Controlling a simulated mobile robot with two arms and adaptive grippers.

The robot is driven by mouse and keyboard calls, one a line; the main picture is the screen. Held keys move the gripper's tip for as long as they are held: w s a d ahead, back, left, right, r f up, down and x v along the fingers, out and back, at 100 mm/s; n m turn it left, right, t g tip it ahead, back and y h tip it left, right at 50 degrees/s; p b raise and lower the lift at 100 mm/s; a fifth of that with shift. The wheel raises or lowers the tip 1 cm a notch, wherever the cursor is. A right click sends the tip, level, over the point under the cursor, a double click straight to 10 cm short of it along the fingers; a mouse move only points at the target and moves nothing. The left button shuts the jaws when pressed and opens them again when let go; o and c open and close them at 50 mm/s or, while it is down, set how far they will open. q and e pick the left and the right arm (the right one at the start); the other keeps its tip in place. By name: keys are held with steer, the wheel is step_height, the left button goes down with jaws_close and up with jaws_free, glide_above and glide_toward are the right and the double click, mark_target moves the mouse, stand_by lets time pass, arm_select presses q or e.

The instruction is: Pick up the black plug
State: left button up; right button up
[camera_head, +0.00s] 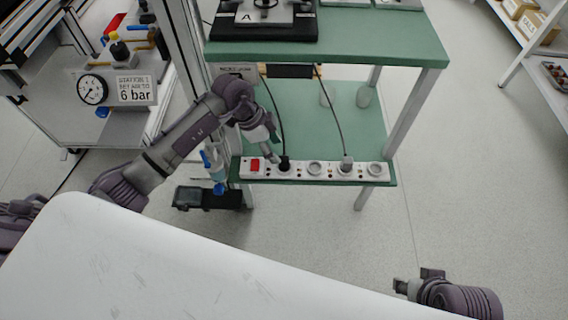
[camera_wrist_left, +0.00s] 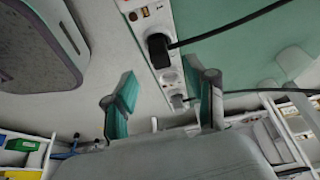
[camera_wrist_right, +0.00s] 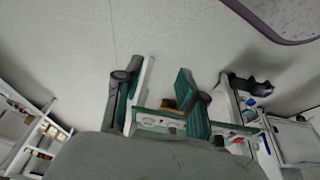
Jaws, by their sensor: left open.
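The black plug (camera_head: 284,162) sits in a socket of the white power strip (camera_head: 328,169), next to the red switch, with a black cable rising from it. In the left wrist view the black plug (camera_wrist_left: 158,52) is above the fingers, in the strip, and apart from them. My left gripper (camera_head: 274,155) is at the left end of the strip, close to the plug. In the left wrist view my left gripper (camera_wrist_left: 162,95) is open and empty. My right gripper (camera_head: 418,280) is at the lower right, far from the strip. In the right wrist view my right gripper (camera_wrist_right: 155,95) is open and empty.
A grey plug (camera_head: 346,162) with its own cable stands in another socket of the strip. The strip lies along the edge of the green lower shelf (camera_head: 300,110). A white surface (camera_head: 180,265) fills the lower left.

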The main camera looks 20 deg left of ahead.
mark_target(284, 158)
arm_select(q)
steer(key=b+x, duration=0.1)
steer(key=x, duration=0.1)
steer(key=shift+d+f, duration=0.3)
steer(key=shift+b+x, duration=0.4)
steer(key=shift+x, duration=0.6)
steer(key=shift+w+d+f, duration=0.1)
steer(key=shift+w, duration=0.05)
arm_select(e)
steer(key=w+a+t, duration=0.1)
steer(key=w+t, duration=0.2)
steer(key=w, duration=0.2)
steer(key=shift+w+a+r+y, duration=0.3)
steer(key=shift+w+a+y, duration=0.05)
steer(key=shift+w+y, duration=0.05)
arm_select(q)
jaws_close()
